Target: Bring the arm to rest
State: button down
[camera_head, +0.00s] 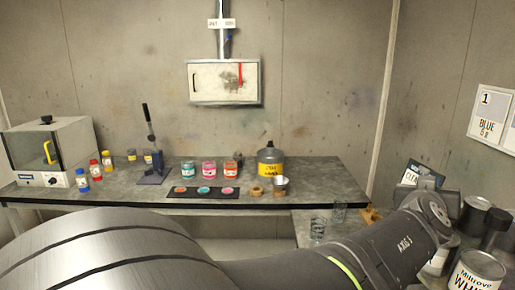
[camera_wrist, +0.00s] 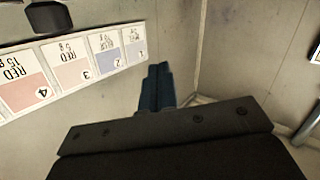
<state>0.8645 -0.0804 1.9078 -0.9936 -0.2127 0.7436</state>
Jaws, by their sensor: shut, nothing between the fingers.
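My gripper (camera_wrist: 158,70) shows in the wrist view as two dark blue fingers close together, shut with nothing between them. It points toward bare wall near a room corner, clear of any object. In the head view my arm runs across the bottom to the lower right, over the side bench. My fingers cannot be made out there.
In the head view, a back bench (camera_head: 335,180) holds jars, a lever press (camera_head: 151,160), a clear-fronted machine (camera_head: 50,150) and a yellow-labelled can (camera_head: 270,160). A large Miltrove tin (camera_head: 477,272) stands close by my arm. Numbered colour cards (camera_wrist: 75,62) hang on the wall.

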jog(key=shift+w+d+r+m+g+h, duration=0.6)
jog(key=shift+d+r+m+g, duration=0.6)
jog(key=shift+d+m, duration=0.75)
jog(key=s+a+f+n+g+y, duration=0.1)
jog(key=a+f+g+y, duration=0.3)
jog(key=f, duration=0.4)
jog(key=shift+a+f+y, duration=0.3)
jog(key=shift+a+f, duration=0.1)
jog(key=shift+a, duration=0.15)
jog(key=shift+n, duration=0.25)
